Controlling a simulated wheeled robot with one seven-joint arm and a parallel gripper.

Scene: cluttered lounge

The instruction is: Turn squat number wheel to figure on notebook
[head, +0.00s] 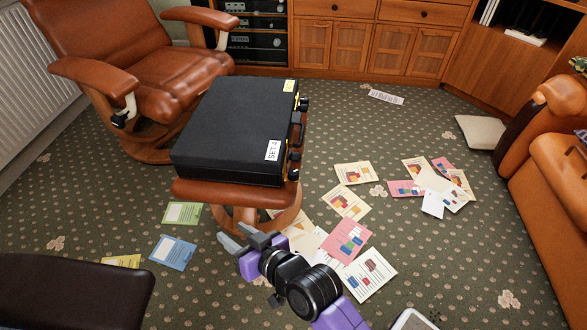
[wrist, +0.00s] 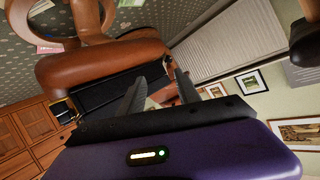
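A black case (head: 235,122) lies flat on the brown leather footstool (head: 190,190). A white label (head: 272,150) reading "SET" and a figure too small to be sure of is on its top, and a small yellow label (head: 289,86) is near the far corner. Small dark knob-like parts (head: 303,104) and a handle (head: 297,132) stick out along its right side; I cannot tell which is the squat number wheel. I cannot pick out the notebook. My gripper (head: 237,235) is open and empty, in front of the footstool and apart from the case. Its spread fingers also show in the wrist view (wrist: 160,85).
A brown leather armchair (head: 165,75) stands behind left, an orange sofa (head: 550,165) at right. Papers (head: 345,202) litter the carpet right of the footstool; a blue sheet (head: 173,251) and a green one (head: 182,213) lie left. A dark seat (head: 75,290) fills the lower left.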

